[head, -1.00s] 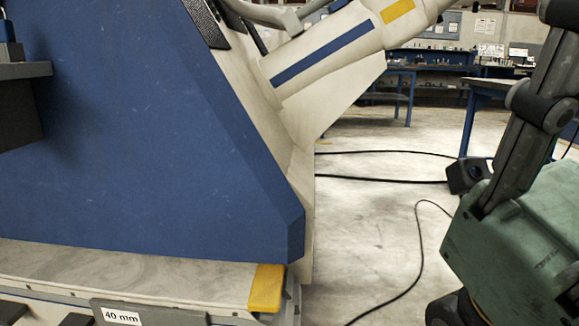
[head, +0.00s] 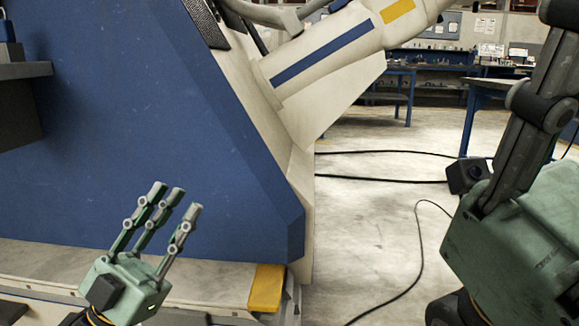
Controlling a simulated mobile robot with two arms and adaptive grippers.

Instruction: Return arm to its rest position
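A large machine with a blue side panel (head: 150,120) fills the left of the head view. A pale tube-like arm (head: 330,50) with a blue stripe and a yellow band slants up to the right from it. My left gripper (head: 178,198) is at the lower left, in front of the blue panel. Its green palm is low and its grey fingers point up, apart and empty. My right gripper (head: 520,240) is close at the right edge; its green body and a dark jointed finger show, and the rest is cut off.
A pale base ledge (head: 215,270) with a yellow corner block (head: 266,288) runs under the panel. A grey shelf-like part (head: 22,72) juts in at the left edge. Black cables (head: 385,180) lie on the open floor. Blue workbenches (head: 430,58) stand at the back.

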